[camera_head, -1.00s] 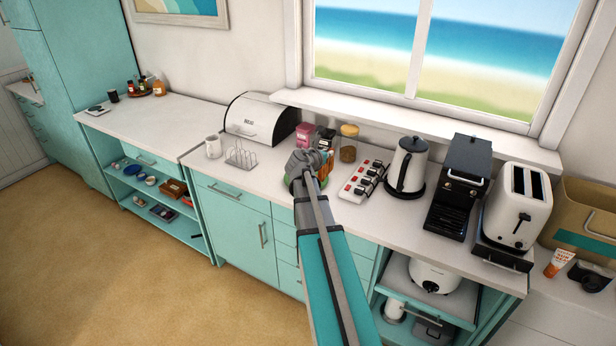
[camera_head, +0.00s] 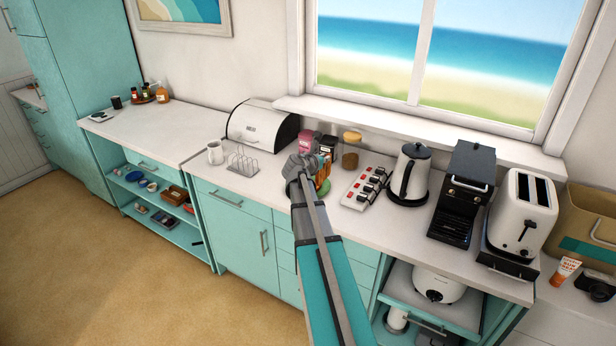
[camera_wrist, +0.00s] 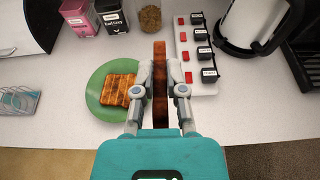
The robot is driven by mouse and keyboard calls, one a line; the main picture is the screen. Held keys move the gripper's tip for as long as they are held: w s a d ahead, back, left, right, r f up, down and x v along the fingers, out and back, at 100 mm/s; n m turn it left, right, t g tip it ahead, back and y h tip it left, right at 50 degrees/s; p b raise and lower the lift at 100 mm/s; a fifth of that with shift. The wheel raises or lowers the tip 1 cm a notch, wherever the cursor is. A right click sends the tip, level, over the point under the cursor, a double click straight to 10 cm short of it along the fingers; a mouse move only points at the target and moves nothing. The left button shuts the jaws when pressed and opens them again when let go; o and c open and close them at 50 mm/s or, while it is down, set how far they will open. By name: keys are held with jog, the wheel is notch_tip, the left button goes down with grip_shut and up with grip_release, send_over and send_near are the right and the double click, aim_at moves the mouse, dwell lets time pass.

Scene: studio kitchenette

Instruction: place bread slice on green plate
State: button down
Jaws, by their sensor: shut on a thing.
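My gripper (camera_wrist: 160,92) is shut on a browned bread slice (camera_wrist: 160,70), which stands on edge between the two fingers. The green plate (camera_wrist: 97,92) lies on the counter just left of my gripper in the wrist view. A second toasted slice (camera_wrist: 118,89) lies flat on this plate. The held slice appears to the right of the plate's rim; its height over the counter is hard to tell. In the head view my gripper mostly hides the plate, and only part of its green rim (camera_head: 325,187) shows.
A row of black and red switches on a white strip (camera_head: 366,187) and a kettle (camera_head: 409,174) stand to the right. A glass jar (camera_wrist: 149,16), a black box (camera_wrist: 112,15) and a pink box (camera_wrist: 80,16) stand behind. A wire rack (camera_head: 243,160) is to the left.

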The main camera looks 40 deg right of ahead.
jog(key=w+f+b, duration=0.7)
jog(key=w, duration=0.2)
jog(key=shift+w+d+f, duration=0.25)
jog(key=shift+w, duration=0.05)
jog(key=shift+w+f+b, duration=0.2)
jog(key=shift+f+b, duration=0.8)
jog(key=shift+w+f+b, duration=0.2)
jog(key=shift+f+b, duration=0.8)
jog(key=shift+f+b, duration=0.3)
jog(key=shift+f, duration=0.25)
